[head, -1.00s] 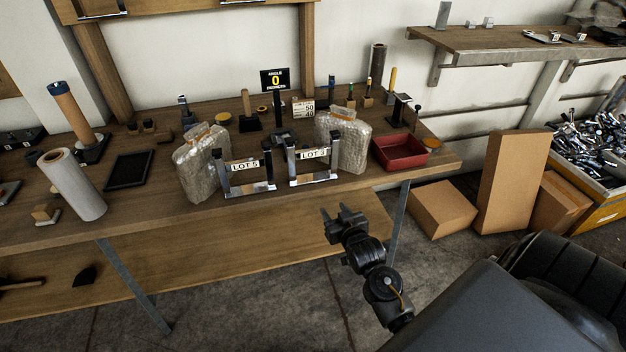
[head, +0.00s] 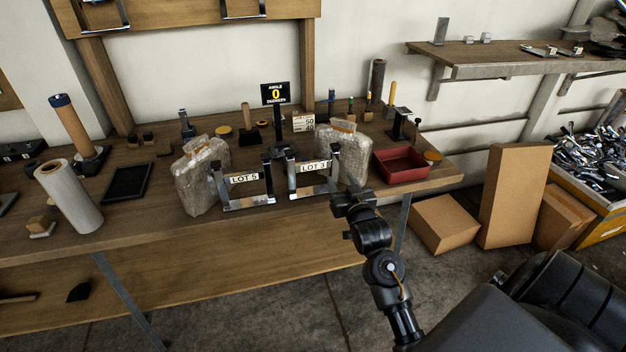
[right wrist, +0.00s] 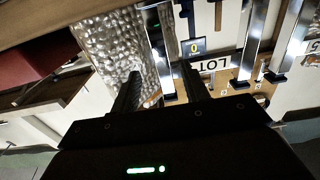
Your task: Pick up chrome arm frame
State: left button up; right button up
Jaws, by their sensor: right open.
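Two chrome arm frames with dark pads stand on the wooden bench. The frame tagged LOT 5 (head: 248,203) is on the left, and the frame tagged LOT 3 (head: 312,190) is beside it on the right. My right gripper (head: 347,193) is open at the bench's front edge, by the right end of the LOT 3 frame. In the right wrist view, a chrome upright (right wrist: 164,82) appears between the open fingers (right wrist: 160,92). I cannot tell whether it is deep between them or touching. My left gripper is not in view.
A red tray (head: 400,163) lies to the right on the bench (head: 140,222). A sign (head: 275,94) reads ANGLE 0. Cardboard boxes (head: 514,195) stand on the floor at right.

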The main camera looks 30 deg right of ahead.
aim_at(335, 172)
jog(key=x, duration=0.5)
jog(key=shift+w+f+p, duration=0.15)
jog(key=shift+f+p, duration=0.1)
jog(key=shift+p, duration=0.1)
grip_shut()
jog(key=shift+r, duration=0.1)
